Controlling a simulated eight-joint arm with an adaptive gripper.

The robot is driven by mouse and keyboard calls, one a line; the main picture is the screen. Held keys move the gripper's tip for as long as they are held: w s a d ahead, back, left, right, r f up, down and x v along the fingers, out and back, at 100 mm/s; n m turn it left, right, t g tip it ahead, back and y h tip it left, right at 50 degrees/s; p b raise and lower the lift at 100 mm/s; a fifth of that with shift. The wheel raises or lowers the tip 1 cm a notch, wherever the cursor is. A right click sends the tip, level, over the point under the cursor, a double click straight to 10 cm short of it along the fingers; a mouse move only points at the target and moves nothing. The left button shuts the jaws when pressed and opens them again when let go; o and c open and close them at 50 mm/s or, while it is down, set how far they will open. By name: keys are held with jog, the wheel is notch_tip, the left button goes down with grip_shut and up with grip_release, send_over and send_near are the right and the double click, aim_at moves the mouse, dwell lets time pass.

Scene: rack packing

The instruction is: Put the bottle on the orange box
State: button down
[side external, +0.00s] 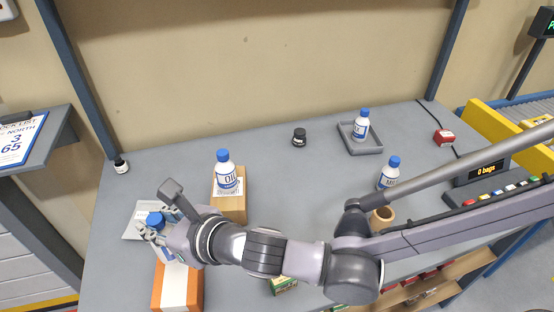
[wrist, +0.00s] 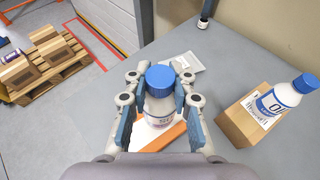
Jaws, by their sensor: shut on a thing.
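A white bottle with a blue cap (wrist: 159,78) is between the fingers of my gripper (wrist: 160,95), which is shut on it; the bottle looks upright. In the side external view the gripper (side external: 161,228) is at the left of the table and partly hides the bottle (side external: 155,219). The orange box (side external: 166,290) with a white band stands just in front of and below the gripper. In the wrist view the orange box (wrist: 163,138) shows below and behind the bottle. Whether the bottle touches the box I cannot tell.
A bottle labelled OIL (side external: 226,172) stands on a brown box (side external: 236,205) right of my gripper. A pale flat packet (side external: 133,218) lies left. A grey tray (side external: 376,147) holds another bottle (side external: 361,125). A black jar (side external: 299,137) stands mid-table, with clear space around it.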

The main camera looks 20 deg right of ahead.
jog(key=shift+s+a+f, duration=0.1)
jog(key=shift+a+f, duration=0.1)
jog(key=shift+f, duration=1.95)
jog(key=shift+f, duration=0.15)
jog(key=c, duration=1.1)
grip_release()
